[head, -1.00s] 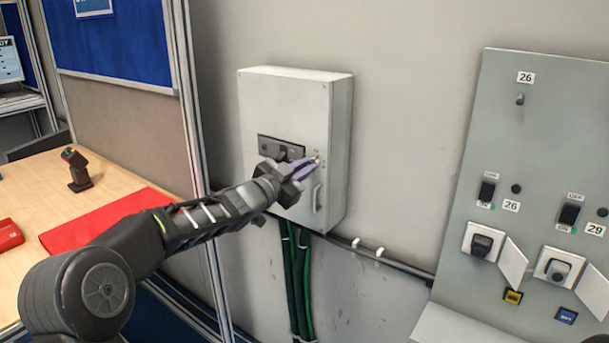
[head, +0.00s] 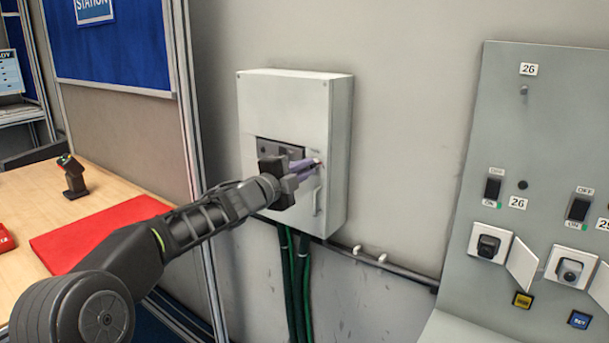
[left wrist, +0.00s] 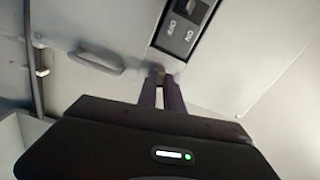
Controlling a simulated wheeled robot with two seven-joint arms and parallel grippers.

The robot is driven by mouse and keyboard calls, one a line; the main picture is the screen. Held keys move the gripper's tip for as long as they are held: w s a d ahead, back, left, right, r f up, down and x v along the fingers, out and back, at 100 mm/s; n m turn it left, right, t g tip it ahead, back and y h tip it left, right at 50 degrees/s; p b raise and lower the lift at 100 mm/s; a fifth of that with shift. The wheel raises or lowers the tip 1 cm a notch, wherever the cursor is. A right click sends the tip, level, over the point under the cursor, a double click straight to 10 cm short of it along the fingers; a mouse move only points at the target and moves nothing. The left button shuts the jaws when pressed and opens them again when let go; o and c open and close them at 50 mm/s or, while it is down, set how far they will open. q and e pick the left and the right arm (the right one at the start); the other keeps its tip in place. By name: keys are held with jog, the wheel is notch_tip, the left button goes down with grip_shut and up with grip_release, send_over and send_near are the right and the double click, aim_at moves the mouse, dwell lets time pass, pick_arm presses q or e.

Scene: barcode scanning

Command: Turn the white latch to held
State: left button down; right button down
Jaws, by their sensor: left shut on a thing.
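The light grey wall cabinet (head: 290,100) has a dark switch panel (head: 266,148) on its door. My left gripper (head: 317,163) reaches the door just right of this panel, its purple fingers close together. In the left wrist view my left gripper (left wrist: 161,74) is shut at the door surface, beside the dark panel marked ON and OFF (left wrist: 183,32). The white latch is mostly hidden between the fingertips, so its turned position cannot be read.
A door handle (head: 317,201) sits below the fingertips and also shows in the left wrist view (left wrist: 97,63). Green cables (head: 296,280) run down under the cabinet. A grey switch board (head: 545,130) stands at right. A desk with a red mat (head: 95,228) is at left.

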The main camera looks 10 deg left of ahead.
pick_arm(q)
jog(key=shift+m+b, duration=0.4)
jog(key=shift+m, duration=0.7)
jog(key=c, duration=1.5)
grip_release()
jog(key=b+v, duration=0.1)
jog(key=v, duration=0.6)
jog(key=shift+s+b, duration=0.4)
